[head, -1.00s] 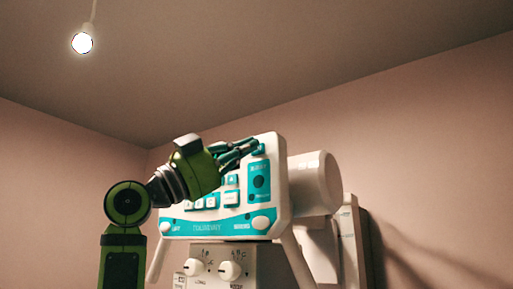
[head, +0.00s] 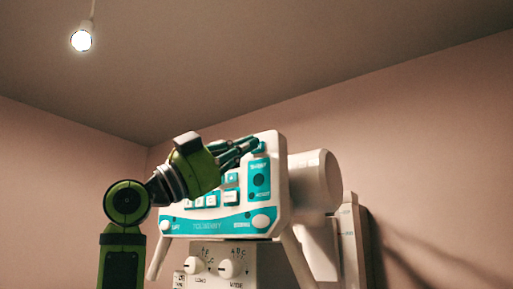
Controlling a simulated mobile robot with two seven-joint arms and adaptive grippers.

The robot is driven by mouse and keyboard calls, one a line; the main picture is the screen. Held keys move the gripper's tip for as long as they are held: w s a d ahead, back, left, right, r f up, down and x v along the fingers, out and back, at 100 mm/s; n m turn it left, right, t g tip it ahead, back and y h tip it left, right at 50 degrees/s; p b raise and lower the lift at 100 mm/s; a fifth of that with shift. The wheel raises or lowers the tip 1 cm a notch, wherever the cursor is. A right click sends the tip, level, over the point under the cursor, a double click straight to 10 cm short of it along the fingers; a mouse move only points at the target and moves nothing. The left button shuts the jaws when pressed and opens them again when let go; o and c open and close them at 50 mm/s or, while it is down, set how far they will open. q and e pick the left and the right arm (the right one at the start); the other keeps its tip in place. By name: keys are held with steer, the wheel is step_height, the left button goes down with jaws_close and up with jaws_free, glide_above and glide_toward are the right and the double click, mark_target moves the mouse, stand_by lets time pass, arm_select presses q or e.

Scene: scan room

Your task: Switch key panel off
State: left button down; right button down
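The key panel (head: 215,226) is a white box with a teal and white face and several small keys, in the middle of the head view. A teal strip with a dark round spot (head: 259,180) runs down its right side. My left gripper (head: 252,147) lies across the panel's upper part, with its fingertips at the top of the teal strip. Whether the fingertips touch the panel I cannot tell. The fingers appear close together, but their gap is not clear. The arm and gripper hide the panel's upper left. My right gripper is not in view.
Below the panel is a white box with two round knobs (head: 231,268). A white cylinder (head: 315,181) and a pale upright slab (head: 350,240) stand behind at the right. A lit bulb (head: 81,41) hangs at the upper left. The space above the panel is clear.

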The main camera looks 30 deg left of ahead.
arm_select(q)
steer(key=shift+s, duration=0.5)
steer(key=shift+s, duration=0.1)
steer(key=s, duration=0.2)
steer(key=s+b, duration=0.1)
steer(key=s, duration=0.1)
steer(key=shift+s+a, duration=0.2)
steer(key=shift+s, duration=0.15)
stand_by(0.7)
